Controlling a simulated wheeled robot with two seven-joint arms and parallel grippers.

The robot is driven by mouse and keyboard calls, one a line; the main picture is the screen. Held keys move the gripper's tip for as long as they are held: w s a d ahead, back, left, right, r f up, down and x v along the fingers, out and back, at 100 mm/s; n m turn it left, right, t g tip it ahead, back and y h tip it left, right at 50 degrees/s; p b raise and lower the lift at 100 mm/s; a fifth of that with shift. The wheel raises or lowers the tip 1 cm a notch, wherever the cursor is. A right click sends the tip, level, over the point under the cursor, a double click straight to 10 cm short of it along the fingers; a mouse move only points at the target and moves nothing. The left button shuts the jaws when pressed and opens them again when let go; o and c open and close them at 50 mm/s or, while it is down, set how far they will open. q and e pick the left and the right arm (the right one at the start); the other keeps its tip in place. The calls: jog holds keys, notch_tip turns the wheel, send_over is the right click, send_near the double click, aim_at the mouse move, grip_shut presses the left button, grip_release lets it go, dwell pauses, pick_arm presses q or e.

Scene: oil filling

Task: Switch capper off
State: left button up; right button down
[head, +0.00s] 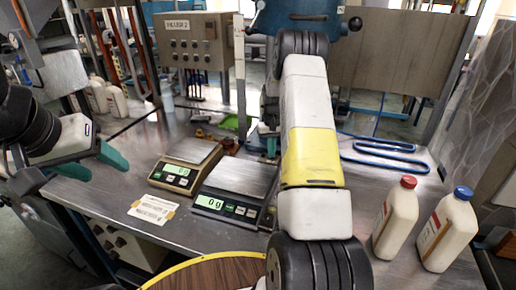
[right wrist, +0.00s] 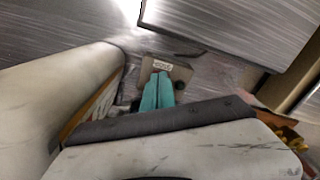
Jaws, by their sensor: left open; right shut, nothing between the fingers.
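My right arm reaches away from me through the middle of the head view and hides much of what lies beyond it. In the right wrist view my right gripper (right wrist: 158,82) is shut and empty, its teal fingers together. Just past its fingertips is a small beige plate (right wrist: 178,70) with a light label whose text I cannot read; contact cannot be told. No switch is clearly recognisable as the capper's. A blue machine part (head: 295,14) stands behind my right arm; I cannot tell whether it is the capper. My left gripper (head: 98,164) is open and empty at the left, by the bench edge.
A control box labelled FILLER 2 (head: 194,42) stands at the back. Two scales (head: 186,166) (head: 236,192) sit on the metal bench, with a paper label (head: 153,209) in front. Two white bottles, red-capped (head: 396,222) and blue-capped (head: 449,233), stand at the right near blue tubing (head: 385,158).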

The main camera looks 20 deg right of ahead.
jog(key=shift+r, duration=3.45)
jog(key=s+a+r+t, duration=0.1)
jog(key=s+a+r, duration=0.35)
jog(key=r, duration=0.25)
jog(key=s+a+r+t+y, duration=0.1)
jog(key=s+a+r, duration=0.2)
jog(key=s+r, duration=0.3)
jog(key=s+a+r+t, duration=0.1)
jog(key=s+a+r, duration=0.25)
jog(key=r, duration=0.35)
jog(key=s+a+r+n+t, duration=0.1)
jog(key=s+a, duration=0.2)
jog(key=s, duration=0.7)
jog(key=s+a+r+n+t+y, duration=0.1)
jog(key=s+a, duration=0.3)
jog(key=s, duration=0.6)
jog(key=shift+s+a+r+t, duration=0.2)
jog(key=shift+s+t, duration=0.2)
jog(key=shift+t, duration=0.2)
